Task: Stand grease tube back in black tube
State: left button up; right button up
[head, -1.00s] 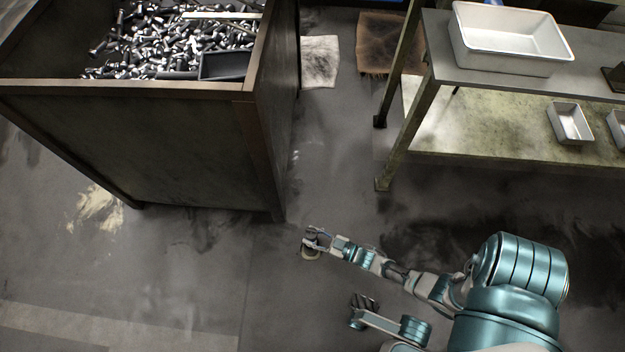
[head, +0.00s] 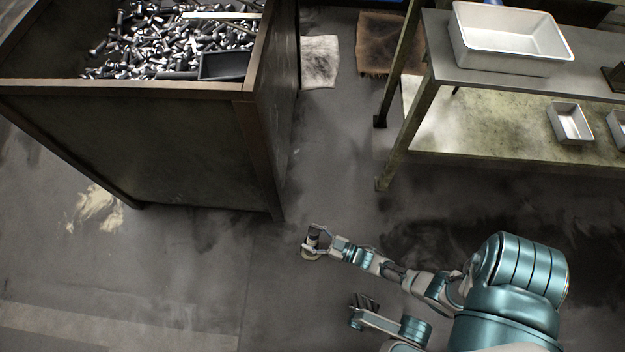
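My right gripper (head: 312,240) is low over the floor, just right of the big bin's near corner. Its fingers are around or beside a small upright cylinder (head: 313,236) with a pale part and a dark part. It may be the grease tube or the black tube; it is too small to tell which. A pale round base (head: 311,256) shows just below the fingers. Whether the fingers press on the cylinder cannot be made out.
A large dark bin (head: 150,150) full of bolts (head: 170,45) stands at the left. A metal table (head: 480,78) with a white tray (head: 510,40) and smaller trays (head: 570,122) on its lower shelf stands at the right.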

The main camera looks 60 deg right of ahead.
jog(key=s, duration=1.2)
jog(key=shift+d+r, duration=0.3)
